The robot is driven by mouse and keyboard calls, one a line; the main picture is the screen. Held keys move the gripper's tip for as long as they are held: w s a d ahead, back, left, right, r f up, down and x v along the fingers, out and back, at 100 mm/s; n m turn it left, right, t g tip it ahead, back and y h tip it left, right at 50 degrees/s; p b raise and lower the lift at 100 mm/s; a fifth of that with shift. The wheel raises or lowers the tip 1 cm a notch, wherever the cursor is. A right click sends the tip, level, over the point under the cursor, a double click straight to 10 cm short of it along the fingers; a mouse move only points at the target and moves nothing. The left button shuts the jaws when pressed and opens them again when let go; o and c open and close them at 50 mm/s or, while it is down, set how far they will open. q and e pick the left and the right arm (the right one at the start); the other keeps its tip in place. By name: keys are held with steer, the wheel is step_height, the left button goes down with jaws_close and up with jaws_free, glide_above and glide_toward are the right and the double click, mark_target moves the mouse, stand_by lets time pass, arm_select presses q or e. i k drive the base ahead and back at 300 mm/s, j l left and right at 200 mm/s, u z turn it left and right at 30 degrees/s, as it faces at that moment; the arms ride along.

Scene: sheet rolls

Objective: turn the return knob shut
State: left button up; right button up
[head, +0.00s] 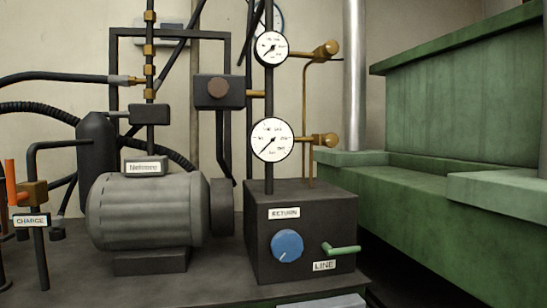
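The return knob (287,246) is a round blue dial on the front face of a dark box (262,235). A white pointer line on it runs toward the lower left. A white label reading RETURN (284,213) sits just above the knob. Neither of my grippers shows in the head view, and nothing touches the knob.
A green lever (342,249) sticks out right of the knob above a LINE label (324,266). Two gauges (272,139) rise above the box. A grey motor (148,212) stands left. An orange handle (12,182) is at far left. Green machinery (430,205) fills the right.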

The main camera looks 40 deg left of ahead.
mark_target(286, 245)
steer(key=i+l+u, duration=0.2)
steer(key=l, duration=0.15)
steer(key=i+l+u, duration=0.25)
steer(key=l+u, duration=0.2)
steer(key=l, duration=0.3)
steer(key=i+j, duration=0.25)
